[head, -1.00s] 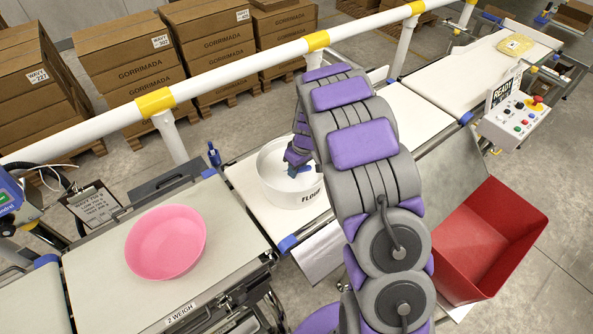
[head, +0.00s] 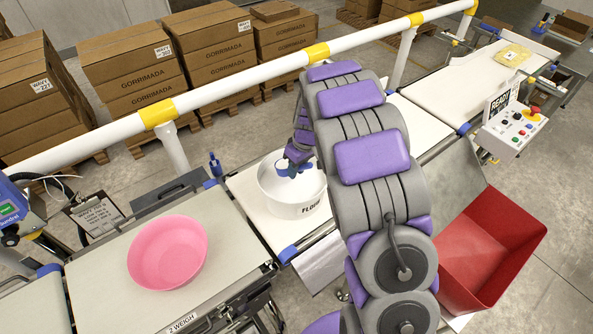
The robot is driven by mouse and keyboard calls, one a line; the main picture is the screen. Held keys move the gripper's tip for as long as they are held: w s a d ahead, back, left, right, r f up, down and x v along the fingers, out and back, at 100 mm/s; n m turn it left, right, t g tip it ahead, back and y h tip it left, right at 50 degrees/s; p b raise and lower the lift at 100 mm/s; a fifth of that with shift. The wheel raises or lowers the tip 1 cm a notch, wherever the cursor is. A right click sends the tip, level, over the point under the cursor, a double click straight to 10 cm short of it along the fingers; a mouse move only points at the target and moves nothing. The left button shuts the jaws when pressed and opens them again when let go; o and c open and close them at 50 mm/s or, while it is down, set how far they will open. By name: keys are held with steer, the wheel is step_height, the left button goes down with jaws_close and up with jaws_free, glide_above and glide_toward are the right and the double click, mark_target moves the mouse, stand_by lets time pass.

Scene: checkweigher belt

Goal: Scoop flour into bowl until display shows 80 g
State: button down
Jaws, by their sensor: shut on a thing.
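A pink bowl (head: 167,252) sits on the weigh plate labelled "2 WEIGH" (head: 104,290) at the left and looks empty. A white round tub marked "FLOUR" (head: 301,209) stands on the belt to its right. My gripper (head: 292,166) is over the tub, mostly behind my arm. It is shut on a small blue and white scoop (head: 287,170), which shows at or just above the tub's rim. I cannot tell whether the scoop holds flour. A display unit (head: 12,212) with a green screen is at the far left edge; its reading is too small to make out.
A white rail with yellow bands (head: 232,83) runs behind the belts. A red bin (head: 492,245) stands at the right, below a control box (head: 514,128). A clipboard (head: 95,213) and a yellow pack (head: 513,54) are also in view.

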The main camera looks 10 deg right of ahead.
steer(key=shift+r+p, duration=0.7)
steer(key=shift+r, duration=1.95)
